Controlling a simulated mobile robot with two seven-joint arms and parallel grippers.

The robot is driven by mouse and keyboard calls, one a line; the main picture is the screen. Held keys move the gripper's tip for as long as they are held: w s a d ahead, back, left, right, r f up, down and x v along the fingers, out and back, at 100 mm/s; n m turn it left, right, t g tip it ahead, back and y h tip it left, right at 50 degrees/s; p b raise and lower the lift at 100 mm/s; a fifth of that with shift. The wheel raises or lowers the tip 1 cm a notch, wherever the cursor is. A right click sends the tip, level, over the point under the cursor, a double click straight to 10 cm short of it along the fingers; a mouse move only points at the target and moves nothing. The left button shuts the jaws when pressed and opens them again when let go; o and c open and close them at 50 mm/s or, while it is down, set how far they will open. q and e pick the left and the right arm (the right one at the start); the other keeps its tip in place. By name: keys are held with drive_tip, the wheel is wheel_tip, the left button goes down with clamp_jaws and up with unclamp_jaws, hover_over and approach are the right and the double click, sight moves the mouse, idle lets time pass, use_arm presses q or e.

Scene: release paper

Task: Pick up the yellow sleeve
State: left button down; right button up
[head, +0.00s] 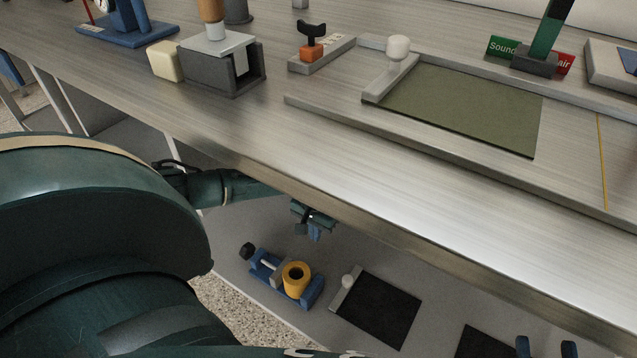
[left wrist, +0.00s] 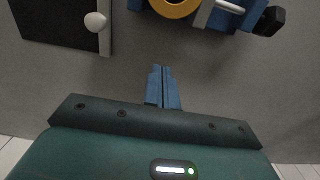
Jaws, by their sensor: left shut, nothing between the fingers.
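The yellow sleeve (head: 296,279) is a short ring with a dark hole. It sits upright on a blue stand (head: 311,294) on the lower shelf. In the left wrist view, part of the sleeve (left wrist: 172,8) shows at the top edge, cut off by the frame. My left gripper (head: 314,234) is under the table edge, above and behind the sleeve in the head view, apart from it. Its blue fingertips (left wrist: 162,70) are shut together and empty, pointing toward the sleeve in the wrist view. My right gripper does not show clearly.
The tabletop edge (head: 330,215) overhangs the shelf close to my left gripper. A black mat (head: 382,313) with a white knob (head: 348,281) lies right of the sleeve. Two blue uprights (head: 522,347) show at the bottom right.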

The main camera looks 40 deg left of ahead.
use_arm(q)
wheel_tip(320, 180, down, 10)
drive_tip(key=b, duration=0.5)
drive_tip(key=shift+s+d+r, duration=0.1)
drive_tip(key=shift+r, duration=0.1)
drive_tip(key=shift+s+r, duration=0.15)
drive_tip(key=shift+s, duration=0.4)
drive_tip(key=shift+s+r, duration=0.15)
drive_tip(key=shift+s, duration=0.35)
drive_tip(key=shift+s+d, duration=0.2)
drive_tip(key=shift+s, duration=0.7)
use_arm(e)
drive_tip(key=shift+w+a+f+m+y, duration=0.1)
drive_tip(key=shift+a+m+y, duration=0.35)
drive_tip(key=shift+m+y, duration=0.05)
